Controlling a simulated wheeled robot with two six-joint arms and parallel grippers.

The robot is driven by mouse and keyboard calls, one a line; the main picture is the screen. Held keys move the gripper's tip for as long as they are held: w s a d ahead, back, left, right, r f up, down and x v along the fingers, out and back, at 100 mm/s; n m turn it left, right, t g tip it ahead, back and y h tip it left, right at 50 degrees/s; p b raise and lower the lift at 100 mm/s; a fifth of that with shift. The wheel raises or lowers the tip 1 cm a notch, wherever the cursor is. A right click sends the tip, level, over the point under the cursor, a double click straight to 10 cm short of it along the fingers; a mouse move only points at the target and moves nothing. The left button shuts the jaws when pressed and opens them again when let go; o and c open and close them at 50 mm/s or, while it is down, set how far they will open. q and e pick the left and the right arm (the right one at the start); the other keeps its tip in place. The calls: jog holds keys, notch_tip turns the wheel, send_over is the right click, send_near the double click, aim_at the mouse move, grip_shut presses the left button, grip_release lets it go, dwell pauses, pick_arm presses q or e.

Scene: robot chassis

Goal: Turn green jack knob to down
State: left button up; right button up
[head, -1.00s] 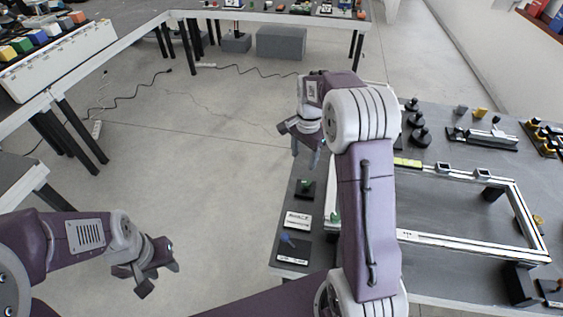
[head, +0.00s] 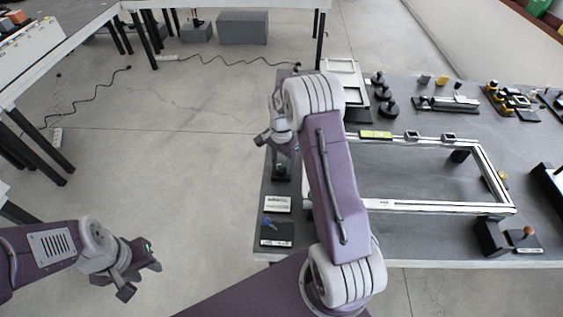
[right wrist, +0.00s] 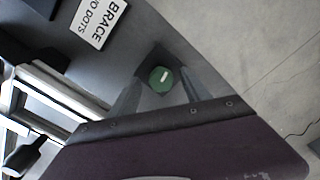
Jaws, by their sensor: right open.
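The green jack knob (right wrist: 161,79) shows in the right wrist view as a round green cap with a white mark, on a dark base. In the head view the green knob (head: 281,168) is partly hidden by my right gripper (head: 279,150). My right gripper (right wrist: 158,98) is open, with its two fingers on either side of the knob in the wrist picture. I cannot tell whether they touch it. My left gripper (head: 136,271) hangs over the floor at the lower left, away from the table. Its fingers look apart and empty.
A white label plate (right wrist: 99,22) and a blue knob (head: 268,222) sit near the green knob at the table's left edge. A white rectangular frame (head: 430,207) lies to the right. Black round weights (head: 388,108) stand behind. Open floor lies left of the table.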

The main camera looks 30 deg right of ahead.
grip_shut()
jog(key=n+p, duration=0.1)
jog(key=n, duration=0.1)
jog(key=shift+r+n+p, duration=0.15)
jog(key=shift+n+p, duration=0.2)
jog(key=shift+n, duration=0.05)
jog(key=n+p, duration=0.1)
jog(key=n, duration=0.3)
jog(key=shift+w+p, duration=0.1)
jog(key=shift+p, duration=0.3)
jog(key=n+p, duration=0.1)
jog(key=n, duration=0.3)
jog(key=shift+n+p, duration=0.4)
jog(key=shift+n, duration=1.7)
